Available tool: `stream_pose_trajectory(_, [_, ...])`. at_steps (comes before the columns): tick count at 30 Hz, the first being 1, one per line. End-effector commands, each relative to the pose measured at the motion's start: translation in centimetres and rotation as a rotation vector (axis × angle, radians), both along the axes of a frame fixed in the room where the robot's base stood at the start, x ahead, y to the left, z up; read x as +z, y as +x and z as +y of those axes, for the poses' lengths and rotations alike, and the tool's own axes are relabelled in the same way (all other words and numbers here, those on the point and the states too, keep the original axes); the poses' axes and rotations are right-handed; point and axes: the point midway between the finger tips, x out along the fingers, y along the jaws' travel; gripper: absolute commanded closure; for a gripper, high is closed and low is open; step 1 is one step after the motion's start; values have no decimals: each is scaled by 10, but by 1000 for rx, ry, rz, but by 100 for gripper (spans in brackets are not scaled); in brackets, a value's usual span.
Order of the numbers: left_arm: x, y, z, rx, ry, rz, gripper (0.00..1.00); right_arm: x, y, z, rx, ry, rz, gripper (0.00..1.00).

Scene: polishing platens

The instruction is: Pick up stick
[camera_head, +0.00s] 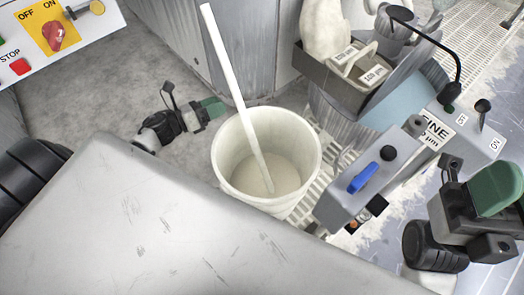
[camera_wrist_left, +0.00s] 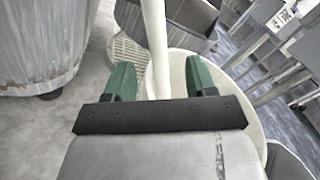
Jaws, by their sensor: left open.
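The stick (camera_head: 234,90) is long, thin and white. It leans in a white bucket (camera_head: 224,165), its lower end inside and its upper end well above the rim. My left gripper (camera_head: 216,107) is open and empty at the bucket's far left rim, its green fingers pointing toward the stick with a small gap left. In the left wrist view the stick (camera_wrist_left: 157,45) shows between the two open fingers (camera_wrist_left: 160,82), with the bucket (camera_wrist_left: 235,92) to the right. My right gripper (camera_head: 497,190) is at the right edge; only one green finger shows clearly.
A grey machine with a blue handle (camera_head: 363,177) stands right of the bucket. A control panel with a red stop button (camera_head: 20,66) is at upper left. Bare floor (camera_head: 110,85) lies left of the bucket.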

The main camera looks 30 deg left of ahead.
Motion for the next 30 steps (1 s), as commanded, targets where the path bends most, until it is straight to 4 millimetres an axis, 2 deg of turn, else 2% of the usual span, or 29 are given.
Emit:
stream_pose_trajectory(3, [-1, 18, -12, 0, -3, -2, 44, 0, 2, 0, -1, -1, -16, 57])
stream_pose_trajectory(11, [-2, 37, -24, 2, -5, 0, 44, 2, 4, 1, -3, -4, -32, 57])
stream_pose_trajectory(19, [-3, 71, -44, 2, -5, -1, 44, 10, 8, 2, -5, -9, -83, 57])
stream_pose_trajectory(29, [-2, 77, -49, 3, -7, 4, 44, 13, 9, 3, -6, -11, -92, 57])
stream_pose_trajectory(30, [-2, 77, -49, 3, -7, 4, 49, 13, 9, 3, -6, -11, -92, 57])
